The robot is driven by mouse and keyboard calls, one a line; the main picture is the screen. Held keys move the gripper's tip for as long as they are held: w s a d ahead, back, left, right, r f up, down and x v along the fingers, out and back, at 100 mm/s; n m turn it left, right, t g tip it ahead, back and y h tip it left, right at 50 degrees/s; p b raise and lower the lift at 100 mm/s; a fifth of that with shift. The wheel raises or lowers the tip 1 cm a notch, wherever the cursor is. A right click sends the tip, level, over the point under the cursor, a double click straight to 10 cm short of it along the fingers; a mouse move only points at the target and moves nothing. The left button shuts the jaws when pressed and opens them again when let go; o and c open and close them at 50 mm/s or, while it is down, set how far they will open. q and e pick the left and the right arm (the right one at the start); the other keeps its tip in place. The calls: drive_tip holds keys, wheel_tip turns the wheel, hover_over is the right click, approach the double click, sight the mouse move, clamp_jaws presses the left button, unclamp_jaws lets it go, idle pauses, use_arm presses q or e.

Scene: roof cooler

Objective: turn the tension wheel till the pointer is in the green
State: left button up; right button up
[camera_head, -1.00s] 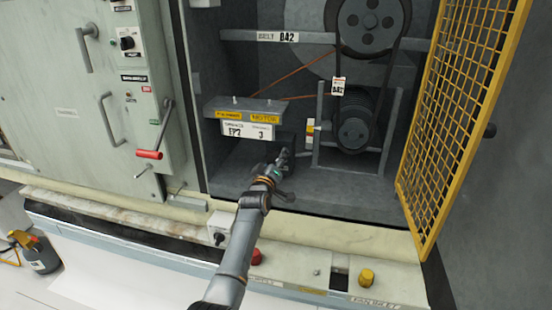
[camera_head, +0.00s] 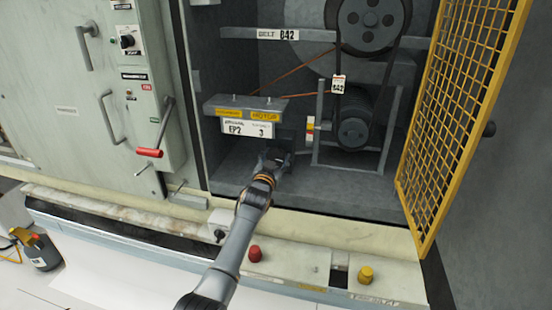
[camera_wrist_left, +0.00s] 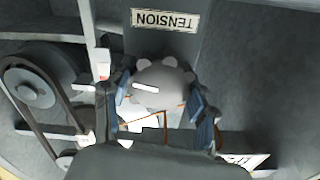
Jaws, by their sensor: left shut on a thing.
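The tension wheel (camera_wrist_left: 165,86) is a grey lobed knob with a white mark, below an upside-down TENSION label (camera_wrist_left: 165,19) in the left wrist view. My left gripper (camera_wrist_left: 160,103) is shut on it, with a blue-padded finger on either side. In the head view, my left gripper (camera_head: 275,158) is low in the open bay, below the motor plate, and hides the wheel. A small upright coloured strip (camera_head: 310,129) stands right of the plate, possibly the tension scale. Its pointer is too small to read. My right gripper is not in view.
The belt and pulleys (camera_head: 353,132) are right of my gripper, behind a grey frame. A yellow mesh door (camera_head: 463,120) stands open at the right. The motor plate (camera_head: 245,107) overhangs from above left. A ledge with red (camera_head: 255,253) and yellow (camera_head: 365,275) buttons lies in front.

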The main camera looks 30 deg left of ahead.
use_arm(q)
drive_tip(key=m, duration=0.4)
drive_tip(key=shift+f+b, duration=0.1)
drive_tip(key=shift+b, duration=0.2)
drive_tip(key=shift+m, duration=1.6)
drive_tip(key=o, duration=1.1)
drive_tip(key=shift+o, duration=0.2)
drive_tip(key=v, duration=1.2)
